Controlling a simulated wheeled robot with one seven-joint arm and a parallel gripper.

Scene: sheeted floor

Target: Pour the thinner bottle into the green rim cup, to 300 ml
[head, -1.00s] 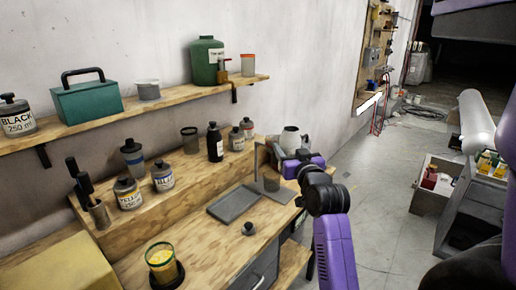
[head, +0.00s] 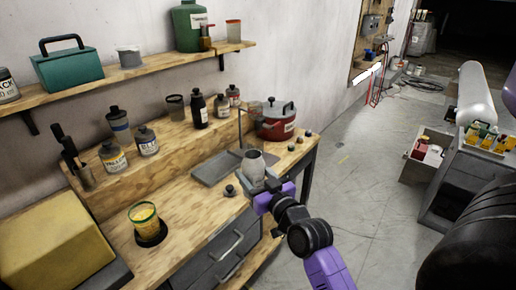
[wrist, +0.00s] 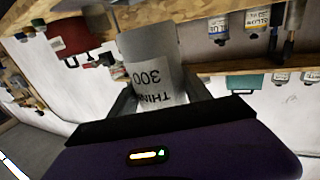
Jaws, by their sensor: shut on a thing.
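The thinner bottle, a grey cylinder (head: 254,165), is in my gripper (head: 262,184) above the bench's front right, roughly upright in the head view. The green rim cup (head: 146,211) stands on a dark round base at the bench's front left, with yellow contents showing inside. The held bottle is to the right of the cup and well apart from it. The bottle's liquid is hidden.
A grey tray (head: 213,168) and a small dark knob-like piece (head: 230,190) lie between bottle and cup. A red pot (head: 275,122) stands behind. Paint bottles, including a blue-labelled one (head: 147,141), line the raised ledge. A yellow box (head: 50,235) is at left.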

